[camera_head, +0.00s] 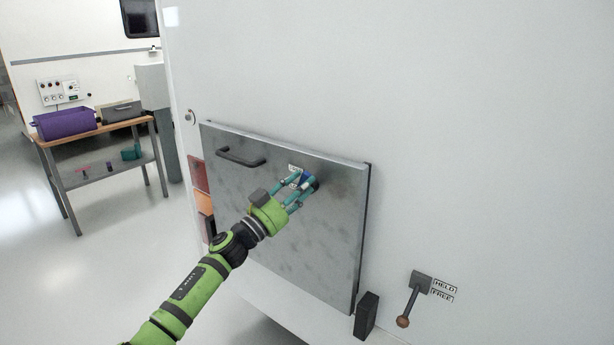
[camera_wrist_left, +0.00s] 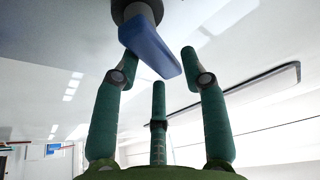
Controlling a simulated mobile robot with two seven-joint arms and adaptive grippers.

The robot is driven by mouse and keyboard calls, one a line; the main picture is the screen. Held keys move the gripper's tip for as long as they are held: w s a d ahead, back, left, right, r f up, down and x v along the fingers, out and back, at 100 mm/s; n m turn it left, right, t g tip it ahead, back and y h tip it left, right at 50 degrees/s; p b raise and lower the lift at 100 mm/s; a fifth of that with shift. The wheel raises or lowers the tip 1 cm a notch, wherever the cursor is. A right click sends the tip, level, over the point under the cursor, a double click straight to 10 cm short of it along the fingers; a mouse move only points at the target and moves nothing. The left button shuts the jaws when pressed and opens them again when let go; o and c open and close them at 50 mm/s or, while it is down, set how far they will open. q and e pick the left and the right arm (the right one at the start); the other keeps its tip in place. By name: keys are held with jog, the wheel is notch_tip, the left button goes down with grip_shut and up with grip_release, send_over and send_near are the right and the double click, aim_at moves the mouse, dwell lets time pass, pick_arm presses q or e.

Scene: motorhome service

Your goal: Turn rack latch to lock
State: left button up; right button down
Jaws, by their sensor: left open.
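A blue latch handle (camera_head: 307,177) on a dark round mount sits on the grey metal panel (camera_head: 255,225), next to small white labels (camera_head: 295,169) too small to read. My left gripper (camera_head: 301,184) is open in front of it, fingers pointing at the panel. In the left wrist view the blue handle (camera_wrist_left: 148,46) hangs slanted from its dark mount (camera_wrist_left: 135,10), between and beyond the spread teal fingers (camera_wrist_left: 158,68). Contact cannot be told for sure; the fingers are not closed on it. My right gripper is not in view.
A black bar handle (camera_head: 240,157) is at the panel's upper left. A lever (camera_head: 412,300) with HELD and FREE labels (camera_head: 443,290) is on the white wall, right of a black block (camera_head: 367,315). A workbench (camera_head: 95,132) with a purple bin (camera_head: 64,122) stands back left. Floor between is clear.

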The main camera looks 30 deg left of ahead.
pick_arm(q)
jog(key=shift+x, duration=1.15)
jog(key=shift+s, duration=0.1)
grip_shut()
